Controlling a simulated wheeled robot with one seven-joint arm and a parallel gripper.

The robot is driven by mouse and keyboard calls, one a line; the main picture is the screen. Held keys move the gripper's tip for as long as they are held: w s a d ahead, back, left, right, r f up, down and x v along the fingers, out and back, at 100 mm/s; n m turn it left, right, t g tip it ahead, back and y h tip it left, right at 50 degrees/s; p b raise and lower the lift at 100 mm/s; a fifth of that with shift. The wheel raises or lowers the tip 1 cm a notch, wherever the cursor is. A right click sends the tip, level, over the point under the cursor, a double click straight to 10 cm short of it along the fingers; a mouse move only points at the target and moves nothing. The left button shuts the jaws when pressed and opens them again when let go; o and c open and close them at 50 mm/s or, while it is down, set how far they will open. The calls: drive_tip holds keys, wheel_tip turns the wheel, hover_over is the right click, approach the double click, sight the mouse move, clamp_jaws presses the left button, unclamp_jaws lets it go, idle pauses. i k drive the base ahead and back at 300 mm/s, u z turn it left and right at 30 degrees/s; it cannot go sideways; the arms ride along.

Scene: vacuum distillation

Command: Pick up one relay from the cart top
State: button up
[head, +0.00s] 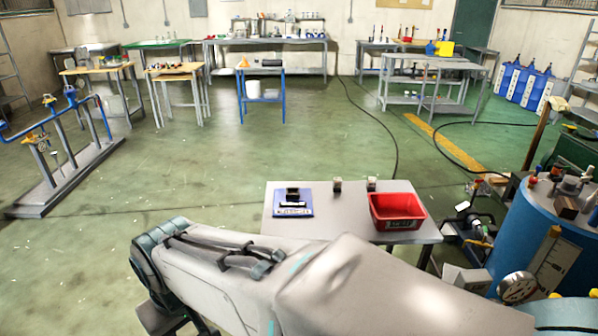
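The cart top (345,222) is a grey surface in the lower middle of the head view. Two small dark blocks with pale lower parts, which look like relays, stand near its far edge: a left one (337,185) and a right one (372,184). They stand apart from each other. A blue-and-white plate or box (308,197) with a black item on it lies at the left of the top. My arm crosses the foreground in front of the cart and hides part of its near edge. My gripper cannot be made out.
A red bin (397,211) with a dark label stands at the cart's right. A large blue tank (535,240) with gauges is at the right. A pipe stand (70,170) is at the left. Benches line the back. Green floor behind the cart is mostly clear, crossed by a black hose.

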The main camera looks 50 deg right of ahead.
sight(338, 183)
drive_tip(key=z, duration=0.75)
drive_tip(key=i, duration=0.7)
drive_tip(key=z, duration=1.2)
drive_tip(key=i, duration=0.35)
drive_tip(key=z, duration=0.25)
